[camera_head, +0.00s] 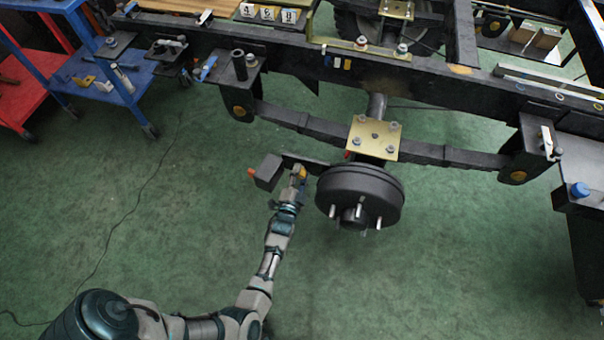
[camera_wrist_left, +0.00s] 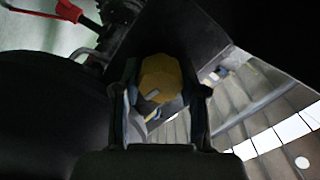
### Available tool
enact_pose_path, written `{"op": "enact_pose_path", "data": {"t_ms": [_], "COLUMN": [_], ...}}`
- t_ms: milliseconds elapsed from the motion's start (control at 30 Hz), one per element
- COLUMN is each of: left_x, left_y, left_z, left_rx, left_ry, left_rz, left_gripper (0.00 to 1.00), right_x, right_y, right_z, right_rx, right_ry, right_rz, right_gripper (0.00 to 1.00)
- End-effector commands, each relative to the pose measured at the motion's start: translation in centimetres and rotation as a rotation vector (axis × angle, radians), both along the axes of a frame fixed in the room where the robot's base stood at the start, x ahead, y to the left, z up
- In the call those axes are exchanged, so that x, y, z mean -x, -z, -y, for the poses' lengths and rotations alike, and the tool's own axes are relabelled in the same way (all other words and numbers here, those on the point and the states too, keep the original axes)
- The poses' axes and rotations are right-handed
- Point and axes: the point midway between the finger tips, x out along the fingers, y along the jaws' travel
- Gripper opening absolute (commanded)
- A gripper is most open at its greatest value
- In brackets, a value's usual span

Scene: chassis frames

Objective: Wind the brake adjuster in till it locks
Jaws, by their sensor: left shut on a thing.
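The brake adjuster shows as a yellow faceted knob (camera_wrist_left: 160,78) between the two fingers of my left gripper in the left wrist view. In the head view a small yellow-orange piece of it (camera_head: 299,171) shows at the fingertips. My left gripper (camera_head: 297,180) is shut on it, just left of the black brake drum (camera_head: 358,192). The drum hangs at the axle end with several studs facing out. The fingers hide the sides of the knob. My right gripper is out of view.
A black box (camera_head: 268,171) with an orange-red tip sits just left of my gripper, by a dark bracket. The leaf spring (camera_head: 425,152) and chassis rail (camera_head: 430,75) run behind the drum. A blue cart (camera_head: 100,75) stands upper left.

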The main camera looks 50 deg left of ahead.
Motion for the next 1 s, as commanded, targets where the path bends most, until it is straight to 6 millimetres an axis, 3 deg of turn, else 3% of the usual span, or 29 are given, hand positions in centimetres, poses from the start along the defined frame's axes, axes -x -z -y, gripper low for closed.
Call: {"op": "enact_pose_path", "data": {"t_ms": [733,767,800,833,1000], "left_x": [0.01,0.01,0.01,0.01,0.01], "left_y": [0.63,0.64,0.64,0.61,0.39], "left_z": [0.61,0.61,0.6,0.57,0.37], "left_rx": [-0.066,-0.066,-0.066,-0.066,-0.068], "left_ry": [0.008,0.008,0.008,0.007,0.004], "left_rz": [-0.056,-0.056,-0.056,-0.055,-0.051], "left_gripper": [0.07,0.49,0.59,0.67,0.67], "right_x": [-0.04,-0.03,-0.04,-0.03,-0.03], "right_y": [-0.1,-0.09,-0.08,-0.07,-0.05], "right_z": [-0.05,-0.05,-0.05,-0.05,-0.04], "right_rx": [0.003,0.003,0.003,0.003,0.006], "right_ry": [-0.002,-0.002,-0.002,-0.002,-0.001], "right_rz": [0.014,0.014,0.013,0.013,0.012], "right_gripper": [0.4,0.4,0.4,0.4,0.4]}}
